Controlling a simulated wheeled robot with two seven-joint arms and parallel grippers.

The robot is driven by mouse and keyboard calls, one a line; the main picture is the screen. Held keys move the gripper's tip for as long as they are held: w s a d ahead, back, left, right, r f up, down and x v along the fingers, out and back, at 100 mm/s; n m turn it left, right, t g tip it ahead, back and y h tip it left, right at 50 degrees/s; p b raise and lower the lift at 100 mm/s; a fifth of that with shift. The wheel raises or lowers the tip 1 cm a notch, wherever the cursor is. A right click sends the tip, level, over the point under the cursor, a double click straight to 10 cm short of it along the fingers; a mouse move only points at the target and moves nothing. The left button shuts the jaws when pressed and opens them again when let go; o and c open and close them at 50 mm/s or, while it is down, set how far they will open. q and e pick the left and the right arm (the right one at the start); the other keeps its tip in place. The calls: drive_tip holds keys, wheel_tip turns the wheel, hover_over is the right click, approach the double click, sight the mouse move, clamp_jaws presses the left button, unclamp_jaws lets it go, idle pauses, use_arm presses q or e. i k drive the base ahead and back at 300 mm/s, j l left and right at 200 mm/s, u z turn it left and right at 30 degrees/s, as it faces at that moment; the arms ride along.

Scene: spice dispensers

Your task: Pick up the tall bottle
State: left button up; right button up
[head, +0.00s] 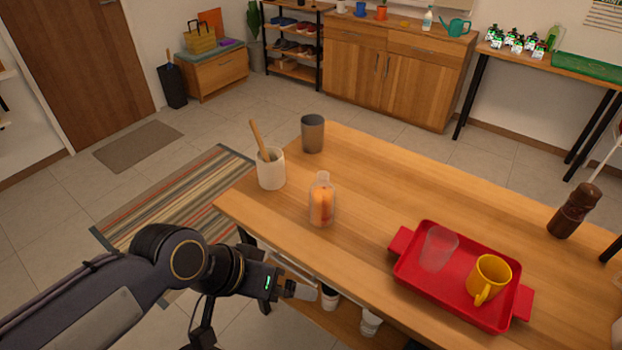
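A clear bottle (321,203) with a narrow neck and orange contents stands upright near the left edge of the wooden table (372,200). A taller dark brown mill-like dispenser (573,212) stands at the table's right side. My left gripper (303,291) is low beside the table's near left edge, below and apart from the clear bottle. Its fingers point right; their gap is not clear, and nothing is seen held. My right gripper is not in view.
A white crock (271,169) with a wooden utensil and a grey cup (312,134) stand behind the bottle. A red tray (407,277) holds a clear cup (438,249) and a yellow mug (489,278). The tabletop between bottle and dispenser is clear. White containers (369,322) sit below the tabletop.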

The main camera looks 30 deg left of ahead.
sight(321, 192)
drive_tip(key=j+u, duration=0.1)
drive_tip(key=u, duration=0.25)
drive_tip(key=j+u, duration=0.15)
drive_tip(key=u, duration=0.25)
